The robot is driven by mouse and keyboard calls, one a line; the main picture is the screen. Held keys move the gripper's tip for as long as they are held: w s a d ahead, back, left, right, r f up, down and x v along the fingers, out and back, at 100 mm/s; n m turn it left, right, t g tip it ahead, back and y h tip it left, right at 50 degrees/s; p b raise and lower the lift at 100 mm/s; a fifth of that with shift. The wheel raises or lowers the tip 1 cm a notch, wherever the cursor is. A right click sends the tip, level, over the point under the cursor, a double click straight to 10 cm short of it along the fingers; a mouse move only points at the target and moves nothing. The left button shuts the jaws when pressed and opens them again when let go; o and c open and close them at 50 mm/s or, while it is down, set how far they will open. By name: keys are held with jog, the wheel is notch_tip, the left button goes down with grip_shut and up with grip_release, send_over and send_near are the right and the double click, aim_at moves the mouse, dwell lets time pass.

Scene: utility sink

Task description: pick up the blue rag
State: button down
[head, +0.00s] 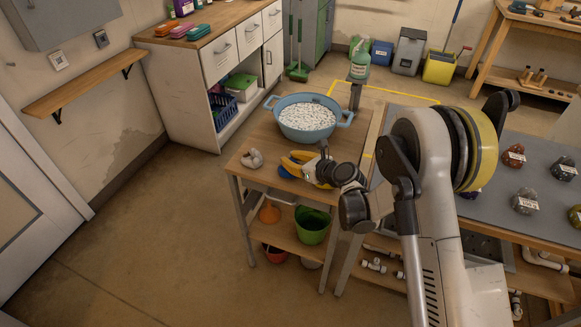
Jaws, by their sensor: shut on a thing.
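The blue rag (284,173) shows as a small blue patch on the wooden table, left of my gripper. Most of it is hidden by a yellow item and my gripper. My gripper (314,173) is low over the table's front part, at the end of my arm reaching in from the right. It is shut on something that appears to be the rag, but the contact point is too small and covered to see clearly. The yellow item (297,160) lies against the rag and my gripper.
A blue basin (306,117) full of white pieces stands behind my gripper on the wooden table (262,134). A crumpled pale cloth (252,159) lies to the left. A green bucket (312,225) stands on the shelf below. A grey-topped bench (485,180) with several rocks is at right. Floor at left is clear.

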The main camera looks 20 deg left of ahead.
aim_at(291, 158)
notch_tip(291, 158, up, 5)
jog(key=shift+f+p, duration=0.15)
jog(key=shift+p, duration=1.1)
jog(key=w+r+p+v, duration=0.1)
jog(key=w+p+v, duration=0.1)
jog(key=v, duration=1.1)
jog(key=shift+w+d+r+p, duration=0.2)
jog(key=shift+d+r+p, duration=0.1)
jog(key=shift+p, duration=0.3)
